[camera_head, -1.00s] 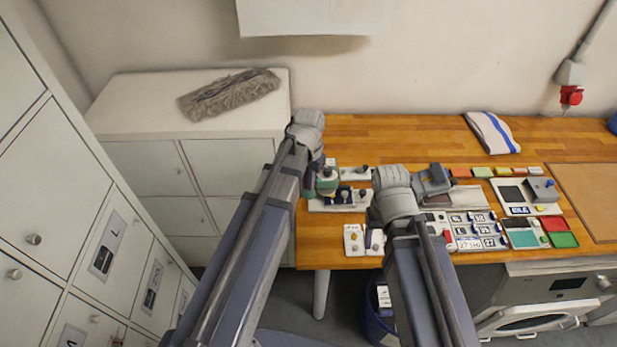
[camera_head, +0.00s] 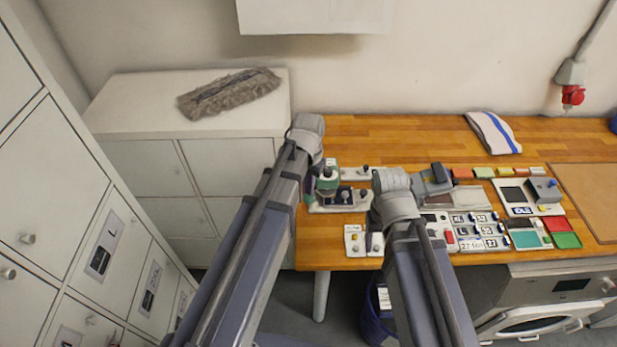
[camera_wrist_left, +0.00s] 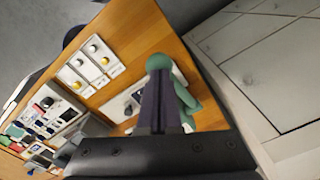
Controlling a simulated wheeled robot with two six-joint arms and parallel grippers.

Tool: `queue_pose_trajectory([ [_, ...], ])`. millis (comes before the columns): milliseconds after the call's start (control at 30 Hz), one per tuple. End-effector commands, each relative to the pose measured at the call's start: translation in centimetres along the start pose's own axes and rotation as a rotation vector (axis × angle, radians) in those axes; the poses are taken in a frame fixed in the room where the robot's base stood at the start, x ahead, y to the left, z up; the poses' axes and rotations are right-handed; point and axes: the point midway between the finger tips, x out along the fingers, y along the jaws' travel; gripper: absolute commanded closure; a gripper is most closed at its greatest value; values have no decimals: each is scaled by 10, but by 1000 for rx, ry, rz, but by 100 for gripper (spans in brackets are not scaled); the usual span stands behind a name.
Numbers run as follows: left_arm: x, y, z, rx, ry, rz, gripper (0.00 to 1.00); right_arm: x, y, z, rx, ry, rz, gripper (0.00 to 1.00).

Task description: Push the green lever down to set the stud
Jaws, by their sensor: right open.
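The green-topped stud press (camera_head: 329,168) stands on a pale base at the left end of the wooden table. My left gripper (camera_head: 321,187) is at its left side in the head view and partly hides it. In the left wrist view the green lever (camera_wrist_left: 184,97) shows beside my dark fingers, with a round green knob (camera_wrist_left: 158,61) just beyond the fingertips. My left fingers (camera_wrist_left: 156,85) look closed together with nothing between them. I cannot tell whether they touch the lever. My right gripper (camera_head: 440,180) is open and empty above the table, right of the press.
A small plate with knobs (camera_head: 355,240) lies at the front table edge. Number tiles (camera_head: 475,230) and a grey device (camera_head: 540,190) are to the right. A striped cloth (camera_head: 493,133) lies at the back. A low white cabinet (camera_head: 200,140) stands left of the table.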

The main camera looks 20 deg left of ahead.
Motion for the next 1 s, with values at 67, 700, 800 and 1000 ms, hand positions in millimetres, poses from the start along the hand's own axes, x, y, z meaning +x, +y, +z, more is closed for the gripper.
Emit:
queue_pose_trajectory([
  [67, 4, 0, 0, 0, 1, 0, 100, 4, 0, 0, 0, 0, 0, 36],
  [700, 9, 1, 2, 0, 0, 0, 100, 9, -1, -1, 0, 0, 0, 36],
  [800, 11, 1, 2, 0, 0, 0, 100, 11, -1, -1, 0, 0, 0, 36],
  [1000, 17, 2, 3, 0, 1, 0, 100, 17, -2, -1, 0, 0, 0, 36],
])
